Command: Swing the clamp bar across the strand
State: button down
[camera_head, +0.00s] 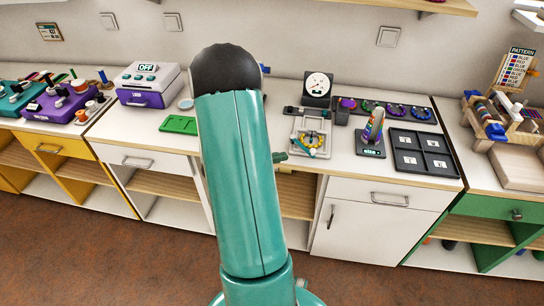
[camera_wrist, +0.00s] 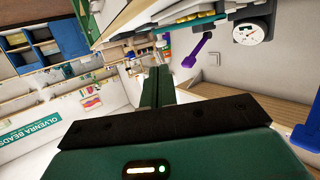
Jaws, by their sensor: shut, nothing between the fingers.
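In the head view a wooden stand (camera_head: 510,122) on the right counter carries rows of coloured beads (camera_head: 485,112) and blue blocks (camera_head: 496,132). I cannot tell which part is the clamp bar. A pale board (camera_head: 298,146) in the middle holds a yellow ring with a coloured piece across it; I cannot tell whether this is a strand. My teal arm covers the middle of the head view and hides most of my gripper. In the wrist view my gripper (camera_wrist: 159,84) has its fingers together and empty, apart from the objects around it.
A round dial (camera_head: 317,87) stands behind the pale board, and also shows in the wrist view (camera_wrist: 249,32). A dark compartment tray (camera_head: 423,153) lies to the right, beside an upright striped piece (camera_head: 373,128). A purple machine (camera_head: 148,84) stands left of my arm. The floor before the cabinets is clear.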

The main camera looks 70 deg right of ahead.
aim_at(311, 151)
jog(key=x, duration=0.9)
jog(key=shift+d+f, duration=0.1)
jog(key=shift+d, duration=0.1)
jog(key=shift+s+d+t, duration=0.1)
jog(key=shift+s+t, duration=0.05)
jog(key=shift+t, duration=0.15)
jog(key=shift+s+d+n+t+h, duration=0.35)
jog(key=shift+n+t+h, duration=0.1)
jog(key=shift+n+t, duration=0.15)
jog(key=shift+s+d+n+t+h, duration=0.25)
jog(key=shift+s+n+t+h, duration=0.1)
jog(key=shift+n+t+h, duration=0.2)
jog(key=s+d+n+t, duration=0.1)
jog(key=d+n+t+h, duration=0.1)
jog(key=n+t, duration=0.1)
jog(key=shift+s+d+t, duration=0.25)
jog(key=shift+s, duration=0.15)
jog(key=d+n+t, duration=0.2)
jog(key=t, duration=0.1)
jog(key=shift+s+d+n+h, duration=0.2)
jog(key=shift+s+n+h, duration=0.05)
jog(key=shift+s+h, duration=0.15)
jog(key=shift+d, duration=0.6)
jog(key=shift+d, duration=0.1)
